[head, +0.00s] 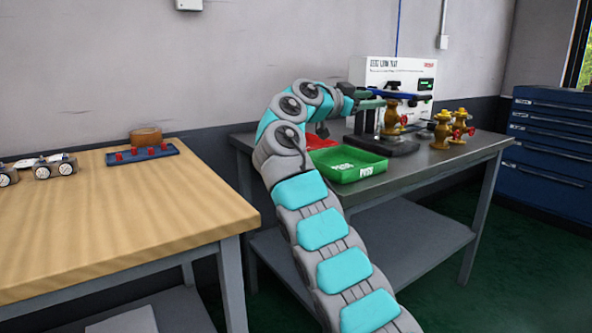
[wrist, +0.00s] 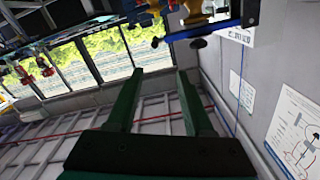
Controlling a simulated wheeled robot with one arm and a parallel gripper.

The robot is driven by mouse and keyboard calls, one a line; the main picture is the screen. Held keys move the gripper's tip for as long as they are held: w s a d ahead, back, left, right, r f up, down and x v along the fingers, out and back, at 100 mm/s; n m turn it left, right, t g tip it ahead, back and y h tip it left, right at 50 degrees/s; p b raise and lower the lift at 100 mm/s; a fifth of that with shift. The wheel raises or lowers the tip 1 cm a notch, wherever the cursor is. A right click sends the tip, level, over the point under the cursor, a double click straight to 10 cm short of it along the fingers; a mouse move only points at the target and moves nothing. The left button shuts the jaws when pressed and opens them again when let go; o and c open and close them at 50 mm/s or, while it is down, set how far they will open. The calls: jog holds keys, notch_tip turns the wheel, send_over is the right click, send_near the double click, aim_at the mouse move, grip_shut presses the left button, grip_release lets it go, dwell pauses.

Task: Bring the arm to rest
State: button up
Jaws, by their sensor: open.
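My arm reaches up from the bottom of the head view and bends over the dark metal bench (head: 430,160). My gripper (head: 374,98) is at its end, pointing right, in front of the white test panel (head: 385,70). A brass valve (head: 392,116) stands on the dark fixture there, just beyond the fingers; a gap cannot be judged in this view. In the wrist view the two green fingers of my gripper (wrist: 158,76) are apart with nothing between them. The valve and other bench things appear upside down along that view's top edge.
A green tray (head: 352,168) and a red tray (head: 318,142) lie on the bench beneath my arm. Brass valves (head: 460,124) with red handles stand at the right. A wooden table (head: 100,220) is at the left, a blue drawer cabinet (head: 555,140) at the right.

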jog(key=s+d+f+n+g+y, duration=0.3)
jog(key=s+d+f+n, duration=0.2)
jog(key=s+f, duration=0.45)
jog(key=s+d+f+n+g+y, duration=0.3)
jog(key=s+d+f+n+g, duration=0.25)
jog(key=s, duration=0.65)
jog(key=s+a+f+n+g+y, duration=0.1)
jog(key=s+a+f+y, duration=0.2)
jog(key=s+f, duration=0.5)
jog(key=s+a+f+n+g+y, duration=0.1)
jog(key=s+a+f, duration=0.5)
jog(key=s, duration=1.1)
jog(key=s+a+f+n+g+y, duration=0.1)
jog(key=s+a+f+y, duration=0.3)
jog(key=s+f, duration=0.7)
jog(key=shift+s+a+n+y+p, duration=0.3)
jog(key=shift+s+a+n+y, duration=0.1)
jog(key=shift+s+a+n, duration=0.35)
jog(key=shift+d+f, duration=0.1)
jog(key=shift+d, duration=0.05)
